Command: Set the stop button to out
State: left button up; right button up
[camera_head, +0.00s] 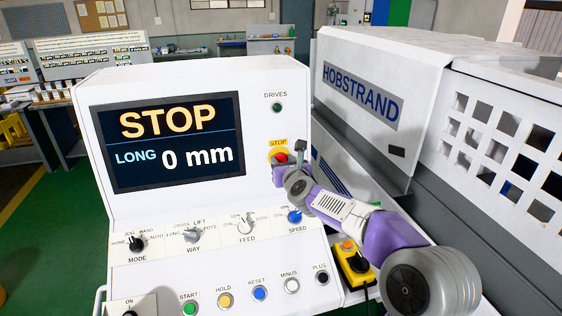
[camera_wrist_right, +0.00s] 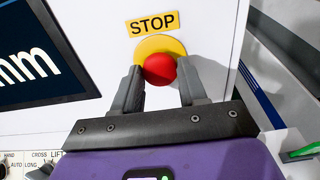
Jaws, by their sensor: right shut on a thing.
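The red stop button (camera_head: 281,158) sits on a yellow round plate on the white control panel, under a yellow label reading STOP. In the right wrist view the red button (camera_wrist_right: 160,68) shows between the two dark fingers of my right gripper (camera_wrist_right: 160,84). The fingers are shut on the button, one on each side, and partly cover the yellow plate (camera_wrist_right: 150,46). In the head view my right gripper (camera_head: 287,160) is at the button and hides part of it. The screen (camera_head: 170,140) reads STOP, LONG, 0 mm. My left gripper is not in view.
Below are the mode, way, feed and speed knobs (camera_head: 295,216) and a row of buttons (camera_head: 260,293). A yellow and black box with an orange button (camera_head: 348,246) is at the panel's right. The HOBSTRAND machine (camera_head: 385,60) stands close on the right.

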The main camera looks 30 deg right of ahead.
jog(key=shift+f+m+b, duration=0.1)
jog(key=shift+m+b, duration=0.3)
jog(key=shift+b, duration=0.15)
jog(key=shift+m+b, duration=0.6)
jog(key=shift+m, duration=0.4)
jog(key=shift+m+b, duration=0.6)
jog(key=shift+m, duration=0.8)
